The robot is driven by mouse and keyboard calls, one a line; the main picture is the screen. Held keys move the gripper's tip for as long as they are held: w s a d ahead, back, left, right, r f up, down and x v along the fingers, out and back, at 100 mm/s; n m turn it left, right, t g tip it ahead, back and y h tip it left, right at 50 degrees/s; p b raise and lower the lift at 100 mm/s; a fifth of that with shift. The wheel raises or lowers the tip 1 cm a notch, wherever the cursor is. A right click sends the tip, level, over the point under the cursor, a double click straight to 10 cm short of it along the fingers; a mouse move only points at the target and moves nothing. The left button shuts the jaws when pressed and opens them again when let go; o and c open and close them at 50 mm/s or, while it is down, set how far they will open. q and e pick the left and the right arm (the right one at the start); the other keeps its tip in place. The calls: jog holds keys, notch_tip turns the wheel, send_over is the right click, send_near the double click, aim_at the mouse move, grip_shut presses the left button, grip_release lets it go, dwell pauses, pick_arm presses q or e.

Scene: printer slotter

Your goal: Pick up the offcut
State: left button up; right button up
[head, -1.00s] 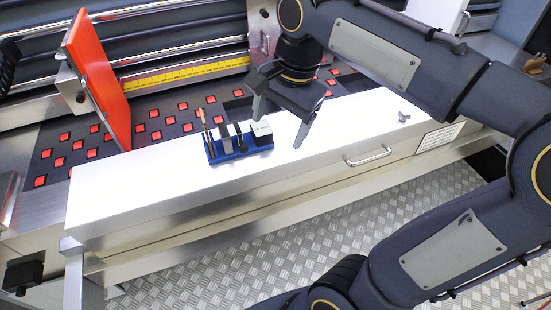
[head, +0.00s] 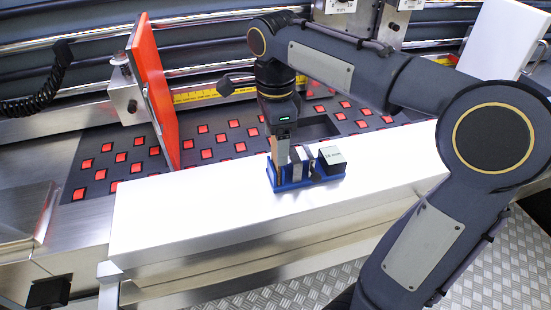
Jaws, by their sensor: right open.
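I cannot make out an offcut for certain; it may be hidden behind my right gripper or the tool holder. My right gripper (head: 283,152) points down at the left part of the blue tool holder (head: 325,178), overlapping it in the picture. It is seen edge-on, so the gap between its fingers is hidden. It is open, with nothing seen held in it. Whether its fingertips touch the holder or hang behind it, I cannot tell. My left gripper is out of view.
The holder, with a dark block (head: 331,157) at its right, stands on a white ledge (head: 190,215). Behind lies a dark bed with red squares (head: 203,128) and a dark recess (head: 308,129). An orange plate (head: 153,90) stands upright at left. The ledge's left part is clear.

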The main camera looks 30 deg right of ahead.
jog(key=shift+f, duration=0.1)
jog(key=c, duration=1.3)
